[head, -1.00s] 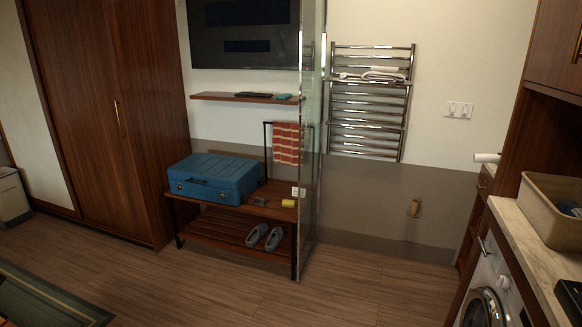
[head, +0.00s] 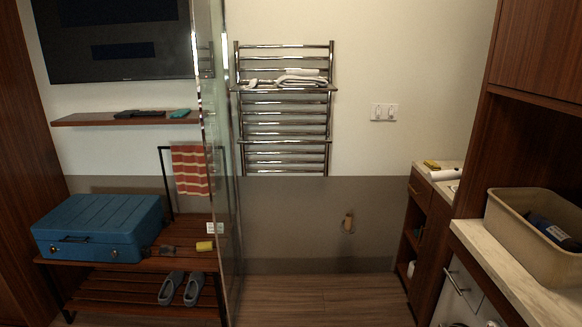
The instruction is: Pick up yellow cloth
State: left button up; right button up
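Two small yellow things are in the head view, and I cannot tell which is the yellow cloth. One yellow item (head: 432,164) lies on the far counter at the right, at the back edge beside a white roll. Another small yellow block-like item (head: 205,246) lies on the wooden bench at the left, near the glass panel. A red-and-yellow striped towel (head: 190,170) hangs on the bench's black rail. Neither of my grippers is in view.
A blue case (head: 98,228) sits on the bench (head: 183,234), with grey shoes (head: 181,288) below. A glass panel (head: 222,150) stands beside it. A beige bin (head: 535,232) stands on the near right counter (head: 490,262). The floor (head: 318,298) ahead is clear.

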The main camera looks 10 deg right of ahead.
aim_at(430, 165)
jog(key=i+l+z, duration=0.1)
jog(key=i+z, duration=0.95)
jog(key=i+l+z, duration=0.15)
jog(key=i, duration=0.25)
jog(key=u, duration=1.3)
jog(key=z, duration=1.45)
jog(key=i+j, duration=1.35)
jog(key=i+l, duration=0.05)
